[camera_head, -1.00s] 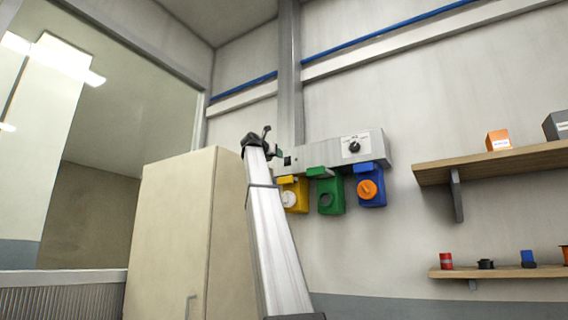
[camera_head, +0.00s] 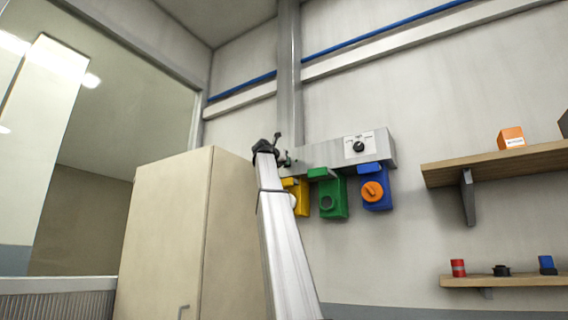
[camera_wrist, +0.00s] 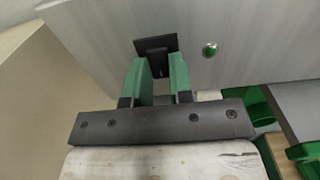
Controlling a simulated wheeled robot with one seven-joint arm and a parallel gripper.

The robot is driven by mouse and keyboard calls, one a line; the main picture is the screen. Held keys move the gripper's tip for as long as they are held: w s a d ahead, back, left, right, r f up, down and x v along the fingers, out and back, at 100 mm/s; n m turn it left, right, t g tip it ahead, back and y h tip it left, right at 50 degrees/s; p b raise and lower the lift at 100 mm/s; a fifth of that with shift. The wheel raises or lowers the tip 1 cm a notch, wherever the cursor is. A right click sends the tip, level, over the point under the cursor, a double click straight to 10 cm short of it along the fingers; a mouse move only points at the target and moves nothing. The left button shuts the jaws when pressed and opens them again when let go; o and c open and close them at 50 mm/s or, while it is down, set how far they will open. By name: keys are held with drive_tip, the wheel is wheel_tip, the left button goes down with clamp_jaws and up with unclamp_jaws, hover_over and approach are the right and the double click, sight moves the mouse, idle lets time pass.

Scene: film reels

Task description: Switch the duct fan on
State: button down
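A black switch plate with a small black lever (camera_wrist: 157,60) sits on the face of a grey panel (camera_wrist: 105,25) in the wrist view. My gripper (camera_wrist: 160,80) is open, its green fingers apart, one on each side of the lever. I cannot tell whether either finger touches it. A small green light (camera_wrist: 210,49) shows on the panel right of the switch. In the head view, my gripper (camera_head: 282,160) is at the left end of the wall panel (camera_head: 325,153) and hides the switch there. A black rotary knob (camera_head: 358,147) is at the panel's right end.
Yellow (camera_head: 303,197), green (camera_head: 335,197) and blue (camera_head: 383,198) boxes hang below the panel, close to my arm. A tall beige cabinet (camera_head: 165,230) stands left of the arm. Wooden shelves (camera_head: 500,163) with small items are on the right wall.

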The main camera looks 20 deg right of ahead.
drive_tip(key=shift+f, duration=0.1)
drive_tip(key=shift+t+h, duration=0.4)
drive_tip(key=shift+h, duration=0.1)
drive_tip(key=c, duration=1)
unclamp_jaws()
drive_tip(key=shift+a, duration=0.1)
